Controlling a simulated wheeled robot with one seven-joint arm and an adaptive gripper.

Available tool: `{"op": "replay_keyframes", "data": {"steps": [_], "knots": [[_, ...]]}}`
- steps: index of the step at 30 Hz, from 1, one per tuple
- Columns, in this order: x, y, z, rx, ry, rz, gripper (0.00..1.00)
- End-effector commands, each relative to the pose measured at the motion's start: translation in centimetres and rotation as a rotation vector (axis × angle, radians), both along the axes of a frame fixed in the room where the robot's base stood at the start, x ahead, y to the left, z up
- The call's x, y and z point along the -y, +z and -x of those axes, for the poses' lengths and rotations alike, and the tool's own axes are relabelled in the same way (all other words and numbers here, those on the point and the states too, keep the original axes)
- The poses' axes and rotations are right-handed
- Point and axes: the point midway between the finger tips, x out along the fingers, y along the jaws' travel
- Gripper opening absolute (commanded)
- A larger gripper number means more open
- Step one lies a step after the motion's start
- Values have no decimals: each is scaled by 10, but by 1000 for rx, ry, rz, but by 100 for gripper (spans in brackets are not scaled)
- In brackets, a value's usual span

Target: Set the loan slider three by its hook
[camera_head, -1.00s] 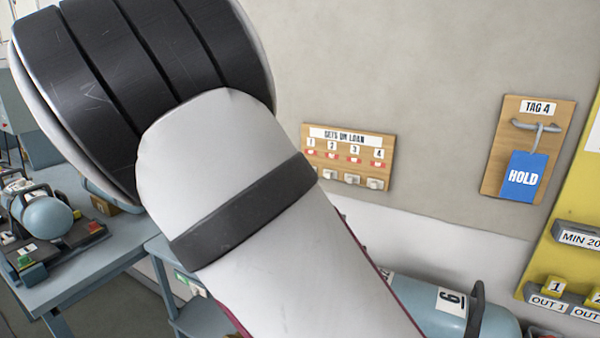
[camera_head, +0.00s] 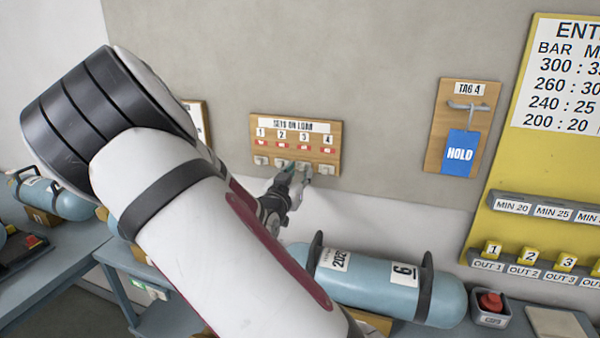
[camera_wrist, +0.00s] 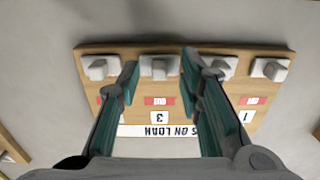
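The wooden "SETS ON LOAN" board (camera_head: 334,147) hangs on the wall, with columns numbered 1 to 4 and a white slider at the foot of each. In the wrist view the board appears upside down. Slider three (camera_wrist: 159,67) is at its column's foot, with a red label and the number 3 on the board side. My gripper (camera_wrist: 160,66) is open, its two teal fingers apart on either side of slider three; contact cannot be told. In the head view my gripper (camera_head: 296,171) is at the board's lower edge, partly covering the middle sliders.
Neighbouring sliders four (camera_wrist: 102,68) and two (camera_wrist: 222,67) are close outside the fingers. A blue cylinder (camera_head: 370,285) lies below the board. A "TAG 4" board (camera_head: 436,150) with a blue HOLD tag (camera_head: 460,153) hangs to the right, near a yellow entry board (camera_head: 495,225).

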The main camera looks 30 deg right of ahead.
Motion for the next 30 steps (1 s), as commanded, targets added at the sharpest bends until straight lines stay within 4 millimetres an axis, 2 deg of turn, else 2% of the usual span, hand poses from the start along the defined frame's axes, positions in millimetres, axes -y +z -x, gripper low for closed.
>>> {"op": "replay_keyframes", "data": {"steps": [5,14,18,19,26,30], "knots": [[10,0,-7,-2,0,0,33],[11,0,-9,-1,0,0,33],[11,0,-9,-1,1,0,4],[11,0,-9,-1,1,0,0],[11,1,-8,-1,1,-1,0],[11,20,-7,3,1,-1,0]]}}
